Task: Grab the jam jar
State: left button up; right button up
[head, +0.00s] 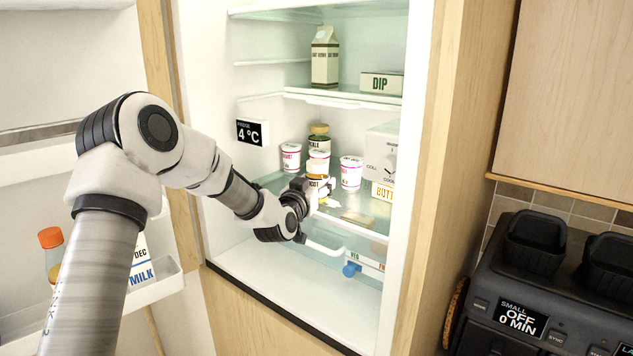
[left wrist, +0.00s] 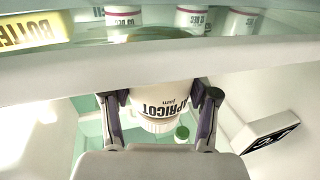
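The jam jar (left wrist: 160,103) sits between the two fingers of my left gripper (left wrist: 160,105) in the left wrist view. Its white label reads APRICOT jam and appears upside down there. In the head view the jar (head: 317,169) has an orange upper part and stands at the front of the middle fridge shelf. My left gripper (head: 318,188) reaches it from the front and hides its lower part. The fingers flank the jar closely; whether they press on it is unclear. My right gripper is not in view.
White tubs (head: 291,157) and (head: 351,173) stand close on both sides of the jar. Another jar (head: 319,138) is behind it. The shelf's front rim (left wrist: 60,75) runs across the left wrist view. The fridge floor (head: 270,268) is clear.

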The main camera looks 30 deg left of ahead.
pick_arm(q)
jog(key=shift+c, duration=1)
jog(key=shift+w+a+f, duration=0.1)
jog(key=shift+w+f, duration=0.05)
jog(key=shift+w, duration=0.15)
